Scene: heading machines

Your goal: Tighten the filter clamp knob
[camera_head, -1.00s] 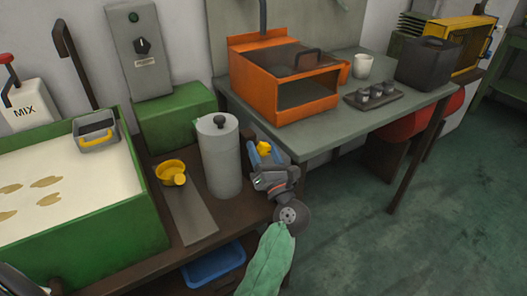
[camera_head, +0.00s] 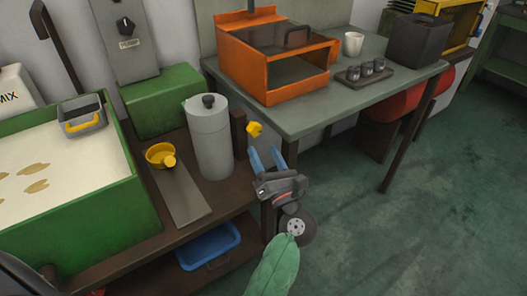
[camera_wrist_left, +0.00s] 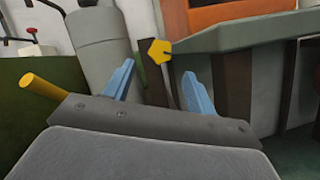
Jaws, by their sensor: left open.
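The yellow lobed clamp knob (camera_head: 254,129) sits by a brown upright post (camera_head: 239,131), just right of the grey filter cylinder (camera_head: 209,145). In the left wrist view the knob (camera_wrist_left: 159,52) appears between and just beyond my fingertips. My left gripper (camera_head: 266,155) is open and empty, its two blue fingers pointing toward the knob from below and in front. A gap shows between fingers and knob in the head view. The left wrist view shows the gripper (camera_wrist_left: 158,69) with its fingers spread wide. My right gripper is not seen.
A blue bin (camera_head: 208,246) is below. Floor at right is clear.

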